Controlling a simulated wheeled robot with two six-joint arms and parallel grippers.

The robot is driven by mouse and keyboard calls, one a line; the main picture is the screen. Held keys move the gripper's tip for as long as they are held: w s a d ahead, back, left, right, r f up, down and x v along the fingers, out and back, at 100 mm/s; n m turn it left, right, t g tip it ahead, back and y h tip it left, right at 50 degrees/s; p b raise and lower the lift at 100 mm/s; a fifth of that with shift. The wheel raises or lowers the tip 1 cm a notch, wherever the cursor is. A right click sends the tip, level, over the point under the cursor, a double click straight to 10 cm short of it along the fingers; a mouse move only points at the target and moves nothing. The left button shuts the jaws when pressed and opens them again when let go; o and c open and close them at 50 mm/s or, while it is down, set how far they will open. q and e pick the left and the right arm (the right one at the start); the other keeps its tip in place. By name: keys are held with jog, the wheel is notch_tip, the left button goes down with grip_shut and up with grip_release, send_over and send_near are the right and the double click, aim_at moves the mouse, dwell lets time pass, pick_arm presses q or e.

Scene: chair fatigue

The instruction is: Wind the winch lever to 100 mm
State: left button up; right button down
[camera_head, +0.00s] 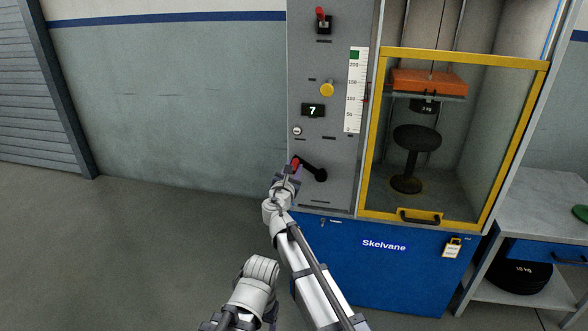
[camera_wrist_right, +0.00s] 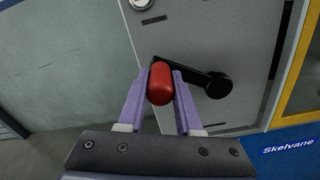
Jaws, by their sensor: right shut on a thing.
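The winch lever (camera_head: 310,169) is a black crank on the grey panel, its hub at the lower right and its red knob (camera_head: 295,163) at the upper left. In the right wrist view the red knob (camera_wrist_right: 160,84) sits between the purple fingers of my right gripper (camera_wrist_right: 161,88), which is shut on it. The black hub (camera_wrist_right: 217,85) is right of it. The white scale (camera_head: 355,90) has a small red mark at its right edge, near the 100 label; I cannot read it exactly. My left gripper does not show.
A yellow-framed guard (camera_head: 456,58) encloses a black stool (camera_head: 415,145) under an orange block (camera_head: 430,81). The panel also has a display (camera_head: 312,110) reading 7, a yellow knob (camera_head: 327,89) and a red-tipped switch (camera_head: 322,20). A side bench (camera_head: 540,205) stands right; the floor left is clear.

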jog(key=c, duration=0.6)
grip_release()
jog(key=shift+s, duration=0.1)
